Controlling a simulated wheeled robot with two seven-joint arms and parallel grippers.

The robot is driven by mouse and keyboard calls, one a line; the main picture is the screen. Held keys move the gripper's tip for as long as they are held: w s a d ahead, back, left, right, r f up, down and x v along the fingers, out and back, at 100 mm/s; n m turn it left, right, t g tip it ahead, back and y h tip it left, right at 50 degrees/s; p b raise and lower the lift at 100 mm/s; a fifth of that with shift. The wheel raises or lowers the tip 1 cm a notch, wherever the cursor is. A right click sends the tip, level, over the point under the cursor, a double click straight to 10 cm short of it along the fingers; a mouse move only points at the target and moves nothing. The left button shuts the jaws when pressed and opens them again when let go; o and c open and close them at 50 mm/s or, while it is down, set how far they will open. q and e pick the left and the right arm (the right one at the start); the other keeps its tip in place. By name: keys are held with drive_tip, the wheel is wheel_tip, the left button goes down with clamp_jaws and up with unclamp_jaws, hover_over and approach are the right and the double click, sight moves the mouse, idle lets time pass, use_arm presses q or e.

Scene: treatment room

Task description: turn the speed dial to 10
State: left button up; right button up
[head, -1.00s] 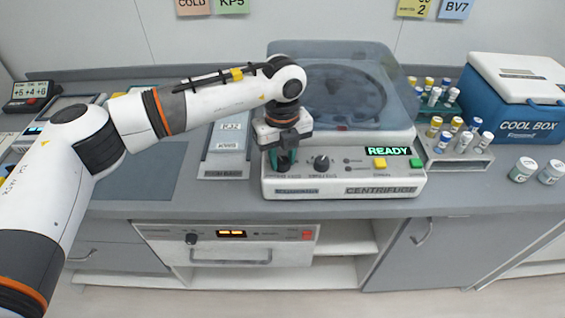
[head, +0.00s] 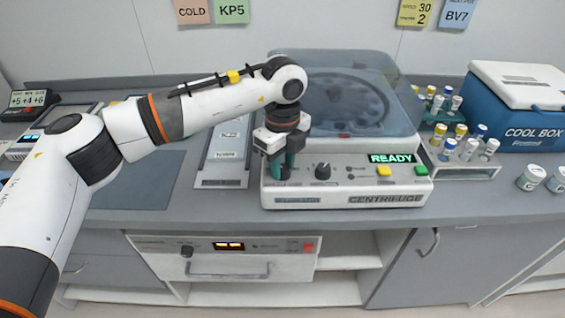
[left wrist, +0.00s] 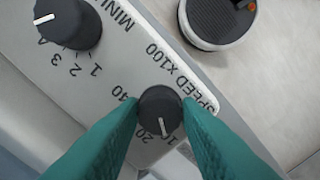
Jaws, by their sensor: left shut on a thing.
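The centrifuge (head: 345,185) stands on the counter, its display reading READY. In the left wrist view the speed dial (left wrist: 160,108) is a dark round knob beside the words SPEED X100. Marks 40 and 20 show around it, with another mark partly hidden. Its white pointer line aims toward the picture's bottom, just right of the 20. My left gripper (head: 283,172) is at the panel's left end in the head view. Its teal fingers (left wrist: 160,125) are shut on the speed dial, one on each side. My right gripper is not in view.
A second knob, the minutes dial (head: 322,171), sits close to the right; it also shows in the left wrist view (left wrist: 68,22). Yellow (head: 383,171) and green (head: 421,170) buttons lie further right. A vial rack (head: 470,171) and cool box (head: 520,105) stand beyond.

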sight(282, 167)
use_arm(q)
drive_tip(key=shift+w+r, duration=0.1)
drive_tip(key=o, duration=1)
drive_tip(key=shift+c, duration=0.2)
wheel_tip(282, 167, up, 12)
drive_tip(key=b, duration=0.2)
